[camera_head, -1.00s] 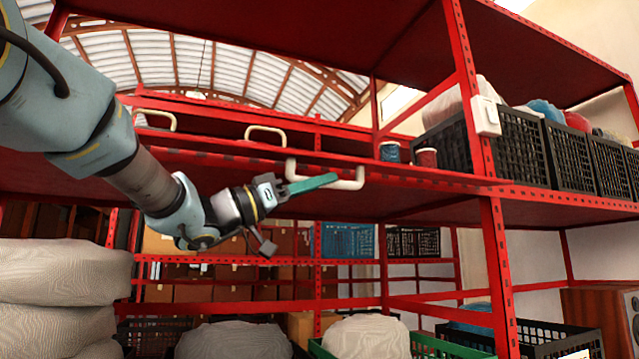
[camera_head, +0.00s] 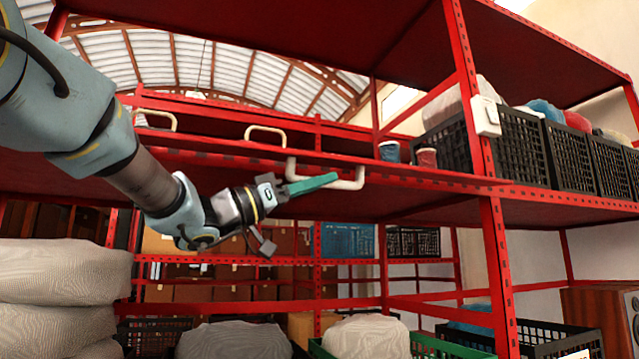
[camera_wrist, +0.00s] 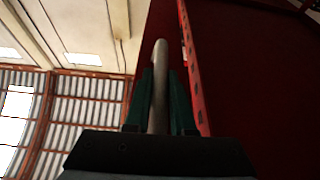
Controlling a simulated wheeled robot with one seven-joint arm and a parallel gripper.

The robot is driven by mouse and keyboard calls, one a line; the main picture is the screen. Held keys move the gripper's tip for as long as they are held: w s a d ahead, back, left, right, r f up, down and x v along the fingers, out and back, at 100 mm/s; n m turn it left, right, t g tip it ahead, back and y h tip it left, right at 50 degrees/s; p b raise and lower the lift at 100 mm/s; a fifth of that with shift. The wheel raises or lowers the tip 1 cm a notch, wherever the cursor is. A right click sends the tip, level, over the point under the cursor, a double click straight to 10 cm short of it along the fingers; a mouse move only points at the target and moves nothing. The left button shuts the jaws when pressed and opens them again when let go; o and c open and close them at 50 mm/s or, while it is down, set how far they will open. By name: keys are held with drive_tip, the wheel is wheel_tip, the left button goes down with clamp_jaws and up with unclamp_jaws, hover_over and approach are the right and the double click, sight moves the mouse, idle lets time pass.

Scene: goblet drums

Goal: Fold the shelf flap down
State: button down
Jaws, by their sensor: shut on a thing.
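The shelf flap (camera_head: 225,159) is a red panel along the front of the red rack's middle shelf, with a cream tube handle (camera_head: 348,183) on its front edge. My gripper (camera_head: 314,184), with green fingers, reaches the handle from the left in the head view. In the wrist view, the handle (camera_wrist: 159,75) runs between the two green fingers of my gripper (camera_wrist: 160,100), which are closed about it. The flap looks roughly level with the shelf; its hinge cannot be made out.
Two more cream handles (camera_head: 265,133) stand farther back. Blue and red cans (camera_head: 389,151) sit on the shelf right of the handle. A red upright post (camera_head: 484,165) and black crates (camera_head: 508,145) are to the right. Stacked pale sacks (camera_head: 60,295) fill the lower left.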

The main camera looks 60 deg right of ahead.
sight(338, 163)
drive_tip(key=n+p, duration=0.1)
drive_tip(key=r+n+t+p, duration=0.1)
drive_tip(key=r+n+p, duration=0.1)
drive_tip(key=shift+s+a+r+n+t+h, duration=0.1)
drive_tip(key=shift+s+a+n+t+h, duration=0.3)
drive_tip(key=shift+s+a+r+n+t+p, duration=0.1)
drive_tip(key=shift+s+r+n+t+p, duration=0.1)
drive_tip(key=shift+n+t+p, duration=0.7)
drive_tip(key=shift+g, duration=0.3)
drive_tip(key=shift+b, duration=0.3)
drive_tip(key=c, duration=0.8)
unclamp_jaws()
drive_tip(key=shift+f, duration=0.1)
drive_tip(key=shift+o, duration=0.2)
drive_tip(key=b+v, duration=0.4)
drive_tip(key=v, duration=0.6)
drive_tip(key=shift+a+f, duration=0.3)
drive_tip(key=shift+w, duration=0.1)
